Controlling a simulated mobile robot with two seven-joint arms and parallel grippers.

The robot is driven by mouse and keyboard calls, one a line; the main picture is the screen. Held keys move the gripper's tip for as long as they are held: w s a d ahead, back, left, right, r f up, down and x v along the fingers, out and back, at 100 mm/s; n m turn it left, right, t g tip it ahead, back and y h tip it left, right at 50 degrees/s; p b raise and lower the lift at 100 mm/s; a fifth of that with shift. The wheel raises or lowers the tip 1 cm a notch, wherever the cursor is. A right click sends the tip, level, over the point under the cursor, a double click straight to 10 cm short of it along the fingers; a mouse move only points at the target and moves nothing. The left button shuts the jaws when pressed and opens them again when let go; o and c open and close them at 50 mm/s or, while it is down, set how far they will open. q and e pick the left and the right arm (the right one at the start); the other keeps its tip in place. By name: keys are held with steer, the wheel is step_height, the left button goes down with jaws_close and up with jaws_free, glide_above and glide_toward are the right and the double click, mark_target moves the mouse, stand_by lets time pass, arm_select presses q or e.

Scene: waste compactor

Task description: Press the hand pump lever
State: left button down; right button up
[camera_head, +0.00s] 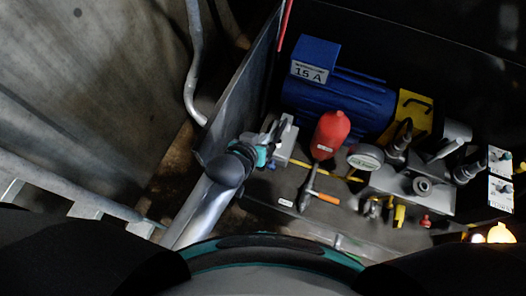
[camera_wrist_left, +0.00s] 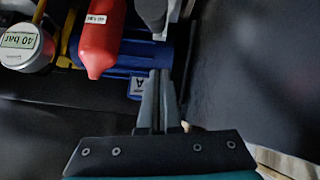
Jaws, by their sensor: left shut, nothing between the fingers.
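My left gripper (camera_head: 270,137) reaches in from the left in the head view, next to a light grey block (camera_head: 284,143) at the left end of the machinery. Its fingers are together and empty in the left wrist view (camera_wrist_left: 158,78). A thin grey rod (camera_head: 308,186) with an orange piece (camera_head: 327,198) beside it stands right of the gripper, below the red cylinder (camera_head: 331,133); it may be the hand pump lever, but I cannot tell for sure. The gripper is apart from this rod. I cannot tell whether the fingertips touch the grey block. My right gripper is not in view.
A blue motor (camera_head: 338,100) stands behind the red cylinder. A pressure gauge (camera_head: 365,158) and valves sit to its right. A dark panel (camera_head: 238,113) rises left of the gripper. The red cylinder (camera_wrist_left: 99,38) and gauge (camera_wrist_left: 27,48) lie left of the fingers in the wrist view.

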arm_select(q)
steer(key=shift+s+d+f+b, duration=0.1)
steer(key=shift+s+f+b, duration=0.25)
steer(key=shift+f, duration=0.6)
steer(key=shift+s+f+b, duration=0.15)
steer(key=shift+s+f, duration=0.4)
steer(key=shift+f, duration=0.35)
